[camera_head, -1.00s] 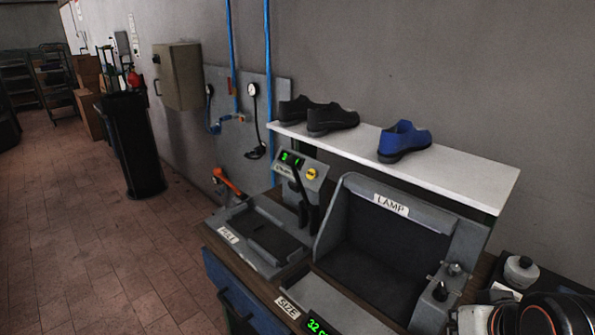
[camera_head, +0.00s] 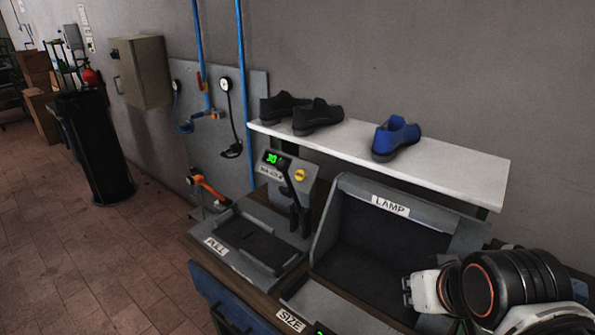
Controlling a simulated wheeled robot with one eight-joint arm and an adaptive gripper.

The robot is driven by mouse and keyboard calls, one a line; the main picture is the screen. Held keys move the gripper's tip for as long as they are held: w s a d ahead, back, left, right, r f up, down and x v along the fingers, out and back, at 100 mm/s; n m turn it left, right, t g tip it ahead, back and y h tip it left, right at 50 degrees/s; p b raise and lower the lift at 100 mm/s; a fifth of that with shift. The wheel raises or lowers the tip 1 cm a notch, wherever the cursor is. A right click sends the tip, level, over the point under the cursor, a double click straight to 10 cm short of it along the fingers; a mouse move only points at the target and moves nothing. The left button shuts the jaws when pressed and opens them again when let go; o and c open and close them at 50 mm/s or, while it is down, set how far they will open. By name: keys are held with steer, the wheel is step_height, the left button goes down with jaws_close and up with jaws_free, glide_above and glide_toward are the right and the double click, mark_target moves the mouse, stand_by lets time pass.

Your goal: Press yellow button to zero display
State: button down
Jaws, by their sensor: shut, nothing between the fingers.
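The yellow button (camera_head: 300,175) is a small round cap on the slanted grey front of the heel press (camera_head: 284,178). It is uncovered and nothing touches it. The green display (camera_head: 271,158) to its left is lit and seems to read 30. A black lever (camera_head: 293,197) stands in front of the panel. My arm (camera_head: 490,292), white and black with an orange ring, is at the lower right, well apart from the button. I cannot make out my gripper's fingers in this view.
A grey hood marked LAMP (camera_head: 389,205) stands between my arm and the button. A tray marked PULL (camera_head: 216,245) lies before the press. A white shelf (camera_head: 430,176) behind holds black shoes (camera_head: 318,115) and a blue shoe (camera_head: 396,138).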

step_height(320, 180, up, 18)
steer(key=p, duration=1.7)
steer(key=w+a+r+n+g, duration=0.1)
steer(key=w+a+r+n, duration=0.15)
steer(key=w, duration=0.45)
steer(key=w+a+r+n, duration=0.1)
steer(key=w+a+n, duration=0.2)
steer(key=w, duration=0.5)
steer(key=w+a+f+n+g+y, duration=0.1)
steer(key=w+a+f+n, duration=0.35)
steer(key=w+a, duration=0.4)
steer(key=w+a+f+n+g, duration=0.1)
steer(key=w+a+f+n, duration=0.35)
steer(key=w, duration=0.75)
steer(key=w+a+f+n, duration=0.1)
steer(key=w+a+f, duration=0.4)
steer(key=a+f, duration=0.3)
steer(key=shift+w+f+n+g+y+b, duration=0.3)
steer(key=shift+f+n+b, duration=0.05)
steer(key=shift+f, duration=0.95)
steer(key=shift+f, duration=0.1)
